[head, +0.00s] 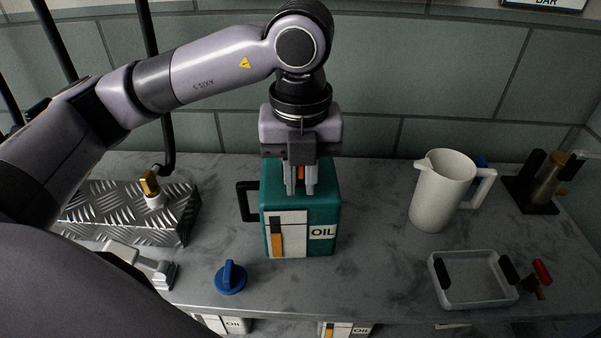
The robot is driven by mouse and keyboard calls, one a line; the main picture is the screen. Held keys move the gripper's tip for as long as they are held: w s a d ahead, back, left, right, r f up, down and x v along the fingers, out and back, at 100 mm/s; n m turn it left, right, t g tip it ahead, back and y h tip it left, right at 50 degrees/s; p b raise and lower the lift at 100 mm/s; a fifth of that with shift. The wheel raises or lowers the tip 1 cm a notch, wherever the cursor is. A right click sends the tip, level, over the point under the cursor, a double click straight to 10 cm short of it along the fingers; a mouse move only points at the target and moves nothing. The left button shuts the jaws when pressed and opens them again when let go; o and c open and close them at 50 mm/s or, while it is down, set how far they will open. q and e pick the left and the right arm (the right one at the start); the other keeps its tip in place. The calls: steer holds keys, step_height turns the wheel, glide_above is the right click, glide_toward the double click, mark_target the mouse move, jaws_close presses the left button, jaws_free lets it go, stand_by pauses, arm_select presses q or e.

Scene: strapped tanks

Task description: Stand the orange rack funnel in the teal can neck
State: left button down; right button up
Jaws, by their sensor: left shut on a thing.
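The teal can (328,205) stands upright on the grey counter, with a black handle on its left and an OIL label on its front. My left gripper (301,188) points straight down over the can's top. It is shut on the orange funnel (301,173), of which only a small orange strip shows between the fingers. The fingers and the gripper body hide the can neck, so I cannot tell whether the funnel's spout is inside it. My right gripper is not in view.
A white jug (441,192) and a shallow clear tray (474,302) stand to the right. A metal tread-plate box (120,205) with a brass-topped fitting (150,184) is at left. Counter between can and jug is clear.

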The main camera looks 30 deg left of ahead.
arm_select(q)
steer(key=c, duration=1)
jaws_free()
steer(key=shift+r, duration=0.95)
step_height(320, 180, up, 5)
steer(key=shift+s+r+p, duration=0.1)
steer(key=shift+s+p, duration=0.05)
steer(key=shift+p, duration=0.2)
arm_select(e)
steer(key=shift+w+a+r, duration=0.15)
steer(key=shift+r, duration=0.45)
arm_select(q)
steer(key=shift+d, duration=0.1)
